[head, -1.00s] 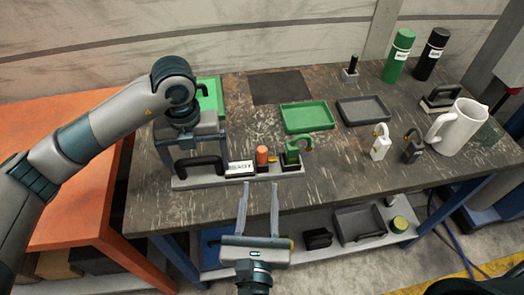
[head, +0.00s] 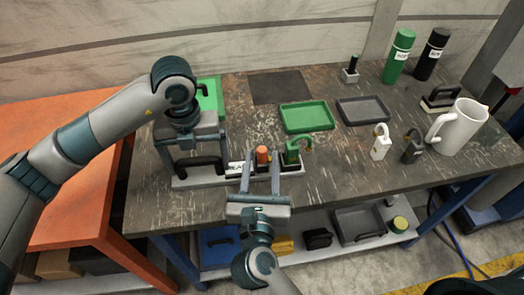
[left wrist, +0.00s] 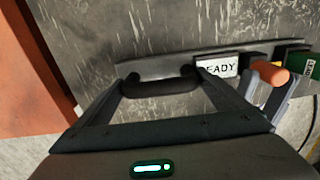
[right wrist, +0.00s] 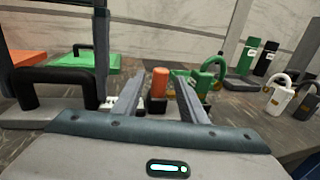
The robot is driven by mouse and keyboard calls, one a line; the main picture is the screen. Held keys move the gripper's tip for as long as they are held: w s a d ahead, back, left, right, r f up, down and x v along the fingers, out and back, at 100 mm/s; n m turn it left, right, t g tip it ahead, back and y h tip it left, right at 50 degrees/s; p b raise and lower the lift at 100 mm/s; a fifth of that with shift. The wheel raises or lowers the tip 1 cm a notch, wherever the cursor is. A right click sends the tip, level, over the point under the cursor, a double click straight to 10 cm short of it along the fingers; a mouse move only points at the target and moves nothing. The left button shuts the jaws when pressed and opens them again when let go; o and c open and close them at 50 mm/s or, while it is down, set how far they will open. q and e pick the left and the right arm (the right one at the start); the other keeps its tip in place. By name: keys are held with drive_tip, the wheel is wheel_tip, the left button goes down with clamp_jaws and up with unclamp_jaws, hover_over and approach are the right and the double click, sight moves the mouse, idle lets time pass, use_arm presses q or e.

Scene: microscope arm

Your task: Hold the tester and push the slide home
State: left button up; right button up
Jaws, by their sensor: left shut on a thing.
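The tester is a pale bar (head: 182,183) on the table with a black handle (head: 200,163), a partly hidden READY label and an orange peg (head: 262,154). A green padlock-shaped piece (head: 292,152) sits at its right end. My left gripper (head: 196,168) is shut on the black handle, whose ends meet the fingers in the left wrist view (left wrist: 160,85). My right gripper (head: 261,156) is open, with its fingers either side of the orange peg. In the right wrist view the peg (right wrist: 160,82) stands upright between the fingertips; contact cannot be told.
A green tray (head: 305,117) and a grey tray (head: 363,111) lie behind the tester. White (head: 380,146) and dark (head: 412,150) padlocks and a white mug (head: 460,127) stand to the right. A lower shelf holds bins. The table between trays and tester is mostly clear.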

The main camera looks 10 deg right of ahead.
sight(262, 157)
drive_tip(key=shift+x, duration=1.6)
clamp_jaws()
drive_tip(key=shift+d, duration=1.45)
unclamp_jaws()
drive_tip(key=shift+s+a+f, duration=0.1)
drive_tip(key=shift+a+f, duration=0.05)
drive_tip(key=shift+a, duration=0.05)
